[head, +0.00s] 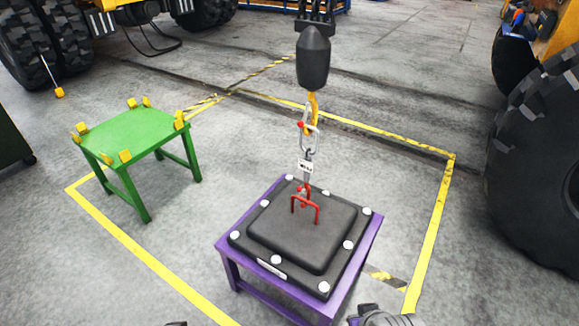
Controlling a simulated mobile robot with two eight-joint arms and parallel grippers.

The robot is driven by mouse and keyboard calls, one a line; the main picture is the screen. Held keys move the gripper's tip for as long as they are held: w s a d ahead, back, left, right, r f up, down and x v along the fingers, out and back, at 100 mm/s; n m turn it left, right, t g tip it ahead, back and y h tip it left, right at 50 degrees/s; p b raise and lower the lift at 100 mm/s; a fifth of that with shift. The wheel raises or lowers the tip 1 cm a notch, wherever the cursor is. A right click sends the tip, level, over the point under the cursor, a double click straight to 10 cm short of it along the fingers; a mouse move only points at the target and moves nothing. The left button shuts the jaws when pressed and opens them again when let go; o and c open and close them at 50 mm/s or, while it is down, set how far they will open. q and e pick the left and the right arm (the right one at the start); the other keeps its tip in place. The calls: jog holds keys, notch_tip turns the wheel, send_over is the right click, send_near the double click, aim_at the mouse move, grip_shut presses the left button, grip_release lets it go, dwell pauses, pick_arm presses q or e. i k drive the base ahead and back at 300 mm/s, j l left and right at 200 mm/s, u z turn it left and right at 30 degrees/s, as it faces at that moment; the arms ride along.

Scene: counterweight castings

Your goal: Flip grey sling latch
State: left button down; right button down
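A grey sling (307,140) hangs from a yellow crane hook (313,106) under a black hook block (313,57). A small red part shows beside its upper link. A white tag (305,166) is on it, and a red lower hook (303,190) meets the red lifting handle (306,206) of a black casting (303,232). The latch is too small to tell its position. My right gripper (375,314) is at the bottom edge, below and right of the casting, mostly cut off. Only a dark tip of my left gripper (177,323) shows at the bottom edge.
The casting, with white round pads, lies on a purple stand (229,266). A green table (131,131) with several yellow corner blocks stands at the left. Yellow floor tape (430,243) surrounds the area. Large tyres (540,160) stand at the right. Floor between the stands is clear.

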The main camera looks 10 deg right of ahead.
aim_at(299, 190)
jog(key=i+j, duration=0.35)
jog(key=i, duration=0.2)
jog(key=i+j, duration=0.3)
jog(key=i, duration=0.25)
jog(key=z, duration=0.05)
